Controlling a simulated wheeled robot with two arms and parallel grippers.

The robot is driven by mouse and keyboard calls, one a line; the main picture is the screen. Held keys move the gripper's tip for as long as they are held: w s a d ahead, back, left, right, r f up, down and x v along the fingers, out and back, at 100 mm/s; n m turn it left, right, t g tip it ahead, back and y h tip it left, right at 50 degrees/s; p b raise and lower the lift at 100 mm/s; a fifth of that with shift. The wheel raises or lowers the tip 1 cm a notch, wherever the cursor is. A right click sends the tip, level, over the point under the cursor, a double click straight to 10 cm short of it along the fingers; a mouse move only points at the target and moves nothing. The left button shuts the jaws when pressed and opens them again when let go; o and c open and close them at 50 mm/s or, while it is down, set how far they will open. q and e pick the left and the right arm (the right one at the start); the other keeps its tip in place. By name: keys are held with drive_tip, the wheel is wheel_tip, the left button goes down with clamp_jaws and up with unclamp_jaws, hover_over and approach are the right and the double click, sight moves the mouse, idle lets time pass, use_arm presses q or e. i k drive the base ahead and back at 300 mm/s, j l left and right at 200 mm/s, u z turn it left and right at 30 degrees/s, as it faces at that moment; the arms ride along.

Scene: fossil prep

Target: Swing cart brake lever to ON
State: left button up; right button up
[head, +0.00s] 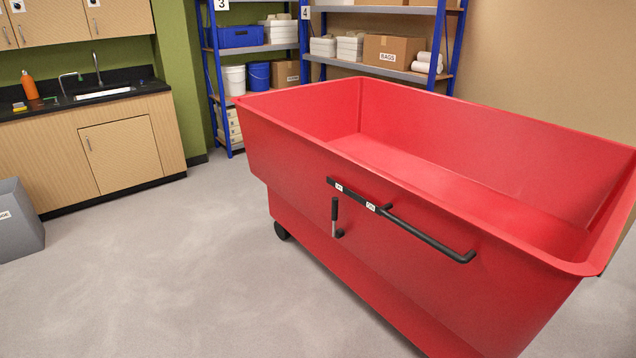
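The red cart (300,160) stands in front of me, empty as far as I can see. Its brake lever (335,210) is on the side facing me, with a black grip on top and a metal rod running down to a dark pivot (338,233). The lever points up, under the left of two small white labels (339,187). The right label (370,206) sits farther along the dark strip; the print on both is too small to read surely. Neither of my grippers is in view.
A black push handle (430,240) sticks out right of the lever. A grey bin (18,225) stands at the left edge. A sink counter (90,100) and blue shelving (300,60) stand behind. The floor left of the cart is clear.

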sight(339, 233)
drive_tip(key=i+j+u, duration=0.1)
drive_tip(key=i+j, duration=1.05)
